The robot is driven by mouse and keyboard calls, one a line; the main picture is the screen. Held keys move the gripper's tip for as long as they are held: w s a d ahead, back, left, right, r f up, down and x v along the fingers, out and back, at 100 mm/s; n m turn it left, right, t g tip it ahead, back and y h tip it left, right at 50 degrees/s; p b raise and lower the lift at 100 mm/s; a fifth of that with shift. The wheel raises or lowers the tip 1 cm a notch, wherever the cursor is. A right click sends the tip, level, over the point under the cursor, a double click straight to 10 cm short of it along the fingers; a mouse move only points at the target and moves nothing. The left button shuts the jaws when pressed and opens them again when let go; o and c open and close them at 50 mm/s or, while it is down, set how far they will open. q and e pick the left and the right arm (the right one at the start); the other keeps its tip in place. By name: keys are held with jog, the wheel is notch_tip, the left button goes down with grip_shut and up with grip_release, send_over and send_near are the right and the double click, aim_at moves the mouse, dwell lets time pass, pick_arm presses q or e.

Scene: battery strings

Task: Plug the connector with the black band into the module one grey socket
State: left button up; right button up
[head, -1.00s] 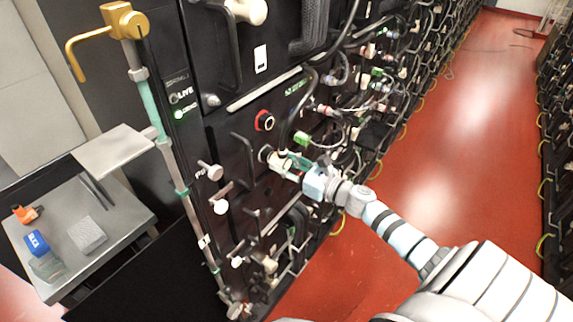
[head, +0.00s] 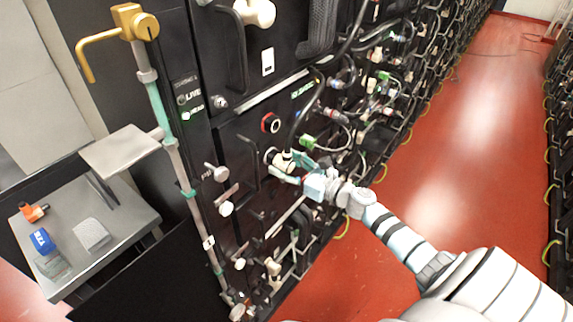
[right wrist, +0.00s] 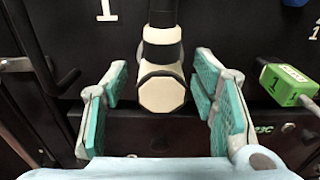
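A cream connector with a black band (right wrist: 162,52) is in the middle of the right wrist view, its blunt end facing the camera. In the head view the cream connector (head: 282,160) is at the black module front; the grey socket behind it is hidden or cannot be told apart. My right gripper (head: 286,165) is open, with its teal-padded fingers on either side of the connector. The right wrist view shows gaps between the pads and the connector. A white "1" (right wrist: 106,10) marks the panel there. My left gripper is not in view.
A green connector marked 1 (right wrist: 288,85) is close to the right of the fingers. A red-ringed socket (head: 270,123) and a black handle (head: 248,160) are nearby. A grey side table (head: 130,215) holds small blocks. The red floor aisle (head: 455,110) is clear.

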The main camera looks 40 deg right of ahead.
jog(key=v, duration=1.2)
jog(key=shift+c, duration=0.6)
